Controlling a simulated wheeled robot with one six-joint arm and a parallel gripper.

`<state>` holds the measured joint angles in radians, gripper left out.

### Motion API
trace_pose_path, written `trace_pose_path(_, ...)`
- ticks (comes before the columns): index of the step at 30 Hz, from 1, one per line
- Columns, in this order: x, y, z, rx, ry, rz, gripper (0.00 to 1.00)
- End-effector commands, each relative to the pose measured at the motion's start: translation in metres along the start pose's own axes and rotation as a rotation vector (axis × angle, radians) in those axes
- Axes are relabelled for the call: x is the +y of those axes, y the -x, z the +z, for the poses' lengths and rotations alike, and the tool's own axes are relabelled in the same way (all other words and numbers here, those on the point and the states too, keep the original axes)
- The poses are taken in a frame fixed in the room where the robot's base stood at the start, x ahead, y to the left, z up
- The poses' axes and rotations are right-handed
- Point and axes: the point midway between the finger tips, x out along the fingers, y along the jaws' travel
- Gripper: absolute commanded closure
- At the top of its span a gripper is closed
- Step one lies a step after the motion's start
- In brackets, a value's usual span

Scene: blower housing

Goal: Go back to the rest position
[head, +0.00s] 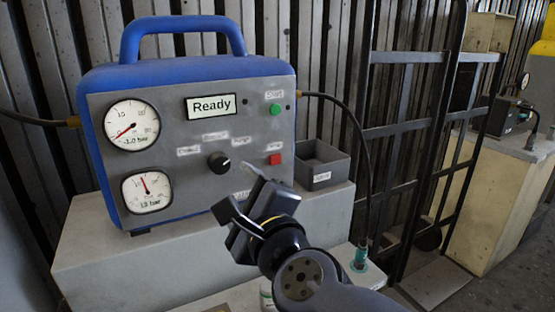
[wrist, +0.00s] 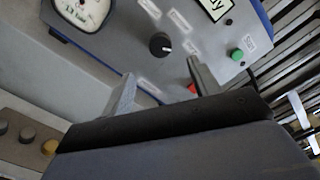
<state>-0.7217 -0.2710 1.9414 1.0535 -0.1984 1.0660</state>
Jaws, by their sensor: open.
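My gripper (head: 238,205) is open and empty, in front of the lower right part of a blue and grey control unit (head: 170,100). In the wrist view my gripper (wrist: 160,82) has its two fingers apart, with the grey panel behind them. The panel has a black knob (head: 219,162), a green button (head: 276,109) and a red button (head: 275,159). The display (head: 214,106) reads "Ready". In the wrist view a finger partly hides the red button (wrist: 192,89).
A grey bin (head: 325,165) stands right of the unit on a pale ledge (head: 90,260).

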Motion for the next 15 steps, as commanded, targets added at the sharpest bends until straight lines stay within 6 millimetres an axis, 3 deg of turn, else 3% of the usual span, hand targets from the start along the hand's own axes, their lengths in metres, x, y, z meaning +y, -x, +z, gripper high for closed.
trace_pose_path(15, 0.002, -0.076, -0.001, 0.0, 0.001, 0.001, 0.42)
